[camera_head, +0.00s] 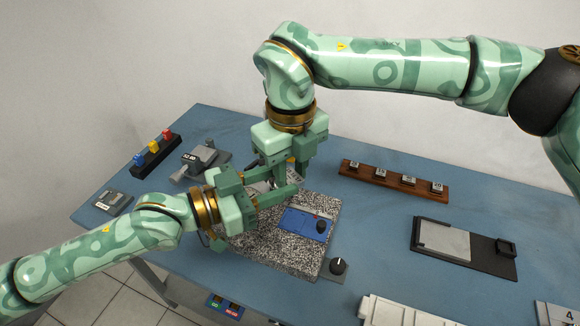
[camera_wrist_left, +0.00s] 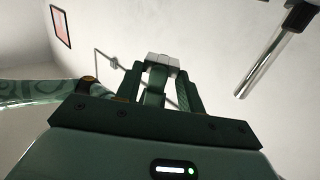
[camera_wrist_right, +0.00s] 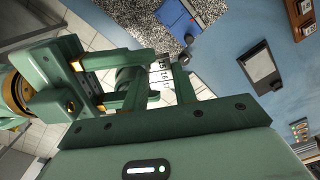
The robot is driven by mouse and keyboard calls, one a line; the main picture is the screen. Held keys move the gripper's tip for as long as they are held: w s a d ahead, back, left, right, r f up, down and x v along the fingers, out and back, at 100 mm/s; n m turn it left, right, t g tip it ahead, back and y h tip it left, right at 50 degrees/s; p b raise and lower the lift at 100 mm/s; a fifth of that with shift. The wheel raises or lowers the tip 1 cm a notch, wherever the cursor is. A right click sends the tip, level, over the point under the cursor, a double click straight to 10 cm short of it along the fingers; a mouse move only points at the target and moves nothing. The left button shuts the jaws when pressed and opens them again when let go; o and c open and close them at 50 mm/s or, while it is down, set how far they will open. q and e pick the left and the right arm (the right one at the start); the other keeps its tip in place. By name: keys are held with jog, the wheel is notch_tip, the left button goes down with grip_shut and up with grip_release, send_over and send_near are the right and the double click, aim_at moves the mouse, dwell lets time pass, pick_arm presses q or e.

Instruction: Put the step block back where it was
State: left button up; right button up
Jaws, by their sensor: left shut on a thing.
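The step block, a small metal block with numbers on its face (camera_wrist_right: 163,70), shows in the right wrist view between the two grippers. It also shows as a pale block at the fingertips in the left wrist view (camera_wrist_left: 160,62). In the head view the grippers mostly hide it. My left gripper (camera_head: 277,193) is shut on the step block, holding it above the speckled plate's back left. My right gripper (camera_head: 292,178) points down at the same spot. Its fingers stand apart on either side of the block, and I see no clear grip.
A wooden rack of small blocks (camera_head: 393,182) and a black tray with a grey plate (camera_head: 462,249) are right. A rack of coloured pieces (camera_head: 155,156) is left.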

pick_arm(q)
jog(key=o, duration=1.3)
jog(key=shift+o, duration=0.2)
